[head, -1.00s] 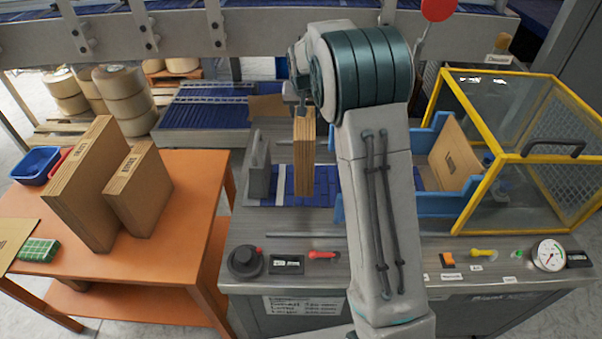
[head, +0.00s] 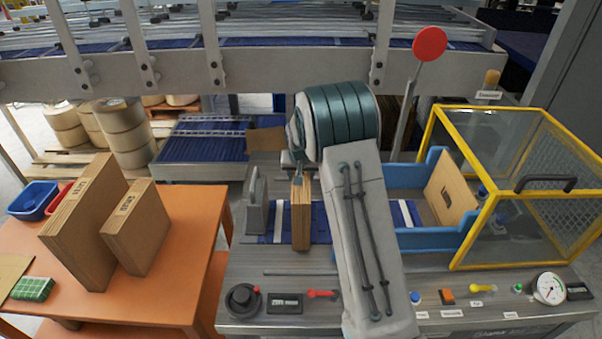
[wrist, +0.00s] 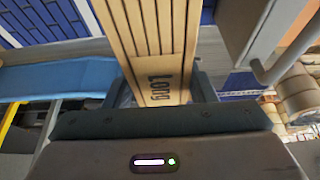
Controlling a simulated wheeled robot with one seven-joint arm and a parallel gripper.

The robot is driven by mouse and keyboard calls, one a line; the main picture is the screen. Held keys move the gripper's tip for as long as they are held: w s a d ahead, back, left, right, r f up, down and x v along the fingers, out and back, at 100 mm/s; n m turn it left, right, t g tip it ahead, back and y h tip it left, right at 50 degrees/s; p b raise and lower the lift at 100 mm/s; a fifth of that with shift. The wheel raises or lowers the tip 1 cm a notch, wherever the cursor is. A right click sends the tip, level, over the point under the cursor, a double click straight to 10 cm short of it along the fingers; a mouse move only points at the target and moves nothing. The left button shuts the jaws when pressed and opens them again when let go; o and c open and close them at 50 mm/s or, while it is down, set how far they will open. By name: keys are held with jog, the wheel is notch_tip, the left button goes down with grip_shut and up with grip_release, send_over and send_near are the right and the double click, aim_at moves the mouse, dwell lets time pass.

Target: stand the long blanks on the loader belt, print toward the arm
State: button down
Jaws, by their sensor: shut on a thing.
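My gripper (head: 298,182) is shut on a bundle of long blanks (head: 301,222), held upright and edge-on over the loader belt (head: 320,222). In the wrist view, the word "Long" shows on the held blanks (wrist: 150,50) close to the jaws. I cannot tell whether their lower edge touches the belt. A grey upright plate (head: 258,200) stands to their left, apart from them. My arm hides part of the belt to the right. On the orange table, a taller bundle (head: 82,225) and a shorter bundle (head: 138,232) stand with print on their faces.
Blue guides (head: 425,240) and a brown board (head: 450,190) stand at the yellow-framed guard (head: 540,190). Knobs and a gauge (head: 549,287) line the machine's front. A blue bin (head: 34,197) and a green item (head: 33,289) lie on the orange table (head: 150,295).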

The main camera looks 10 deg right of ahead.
jog(key=shift+f, duration=0.25)
jog(key=c, duration=0.6)
grip_release()
